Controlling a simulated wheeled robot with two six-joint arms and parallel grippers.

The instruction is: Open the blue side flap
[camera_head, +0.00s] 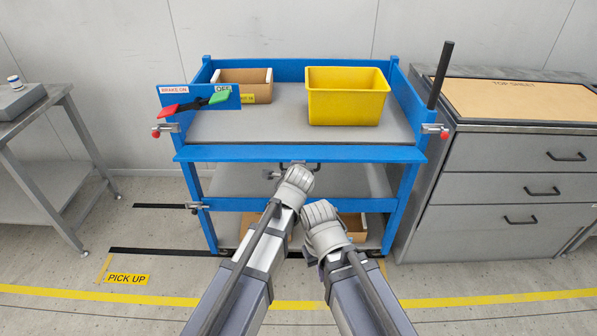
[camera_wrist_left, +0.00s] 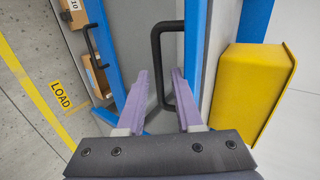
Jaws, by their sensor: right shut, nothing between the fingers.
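The blue side flap (camera_head: 230,154) runs along the near edge of the blue cart's top deck. A black U-shaped handle (camera_wrist_left: 156,60) sticks out from the flap's blue edge (camera_wrist_left: 194,50) in the left wrist view. My left gripper (camera_wrist_left: 160,72) is open, its two purple fingers apart. The handle's bar appears between the fingertips, with no grip on it. In the head view its arm covers part of the handle (camera_head: 316,164). My right gripper (camera_head: 322,270) is low in front of the cart, mostly hidden by its own wrist, shut and empty.
A yellow bin (camera_head: 346,100) and a cardboard box (camera_head: 250,90) stand on the deck. Red-knobbed latches sit at the left (camera_head: 164,130) and right (camera_head: 436,130) front corners. A grey drawer cabinet (camera_head: 510,180) stands close on the right, a steel table (camera_head: 45,165) on the left.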

